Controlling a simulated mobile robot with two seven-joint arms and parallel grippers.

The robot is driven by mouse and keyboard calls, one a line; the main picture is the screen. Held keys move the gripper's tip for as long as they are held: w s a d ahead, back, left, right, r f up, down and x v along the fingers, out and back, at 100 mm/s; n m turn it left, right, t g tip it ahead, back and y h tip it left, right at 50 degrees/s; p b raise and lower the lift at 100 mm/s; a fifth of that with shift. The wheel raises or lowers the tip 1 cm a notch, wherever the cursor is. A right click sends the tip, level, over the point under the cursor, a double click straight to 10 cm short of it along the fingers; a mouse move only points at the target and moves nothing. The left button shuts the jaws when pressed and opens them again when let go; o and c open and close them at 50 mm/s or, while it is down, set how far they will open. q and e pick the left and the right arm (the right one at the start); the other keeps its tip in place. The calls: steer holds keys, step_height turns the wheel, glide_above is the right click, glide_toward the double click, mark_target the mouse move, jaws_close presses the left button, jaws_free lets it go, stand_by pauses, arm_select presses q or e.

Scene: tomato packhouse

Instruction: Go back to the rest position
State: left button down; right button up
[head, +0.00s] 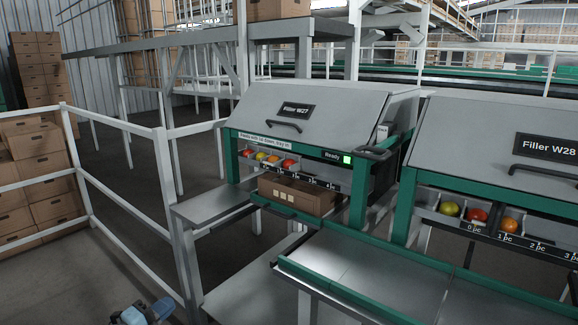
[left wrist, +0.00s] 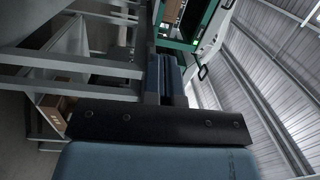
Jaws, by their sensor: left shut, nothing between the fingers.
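My left gripper (head: 142,312) shows at the bottom edge of the head view, left of the middle, low in front of the white railing. Only a small part of it is in that picture. In the left wrist view its two dark blue fingers (left wrist: 166,78) lie together, shut and empty. It is well apart from the filler stations. My right gripper is in neither view.
Filler W27 (head: 310,105) has its grey lid down and a green "Ready" light; a brown carton (head: 297,194) stands in its bay. Filler W28 (head: 500,150) is at right. A white railing (head: 163,180) and stacked cartons (head: 40,180) are at left.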

arm_select(q)
steer(key=s+d+r+n+g, duration=0.1)
steer(key=s+d+r+n, duration=0.3)
steer(key=s, duration=0.7)
steer(key=s+d+r+n+h, duration=0.1)
steer(key=s+d+r+n, duration=0.1)
steer(key=s+d+n, duration=0.65)
steer(key=s+d+r+n+g, duration=0.1)
steer(key=s+d+r+n, duration=0.15)
steer(key=s, duration=1.05)
steer(key=w+d+r+n+t+y+p, duration=0.2)
steer(key=w+r+n+y+p, duration=0.3)
steer(key=r+p, duration=0.65)
steer(key=s+a+g+y+p, duration=0.3)
steer(key=s+a+g+p, duration=0.1)
steer(key=p, duration=2.2)
steer(key=shift+s+a+f+n+g, duration=0.4)
steer(key=shift+s+a, duration=0.4)
steer(key=shift+a, duration=0.45)
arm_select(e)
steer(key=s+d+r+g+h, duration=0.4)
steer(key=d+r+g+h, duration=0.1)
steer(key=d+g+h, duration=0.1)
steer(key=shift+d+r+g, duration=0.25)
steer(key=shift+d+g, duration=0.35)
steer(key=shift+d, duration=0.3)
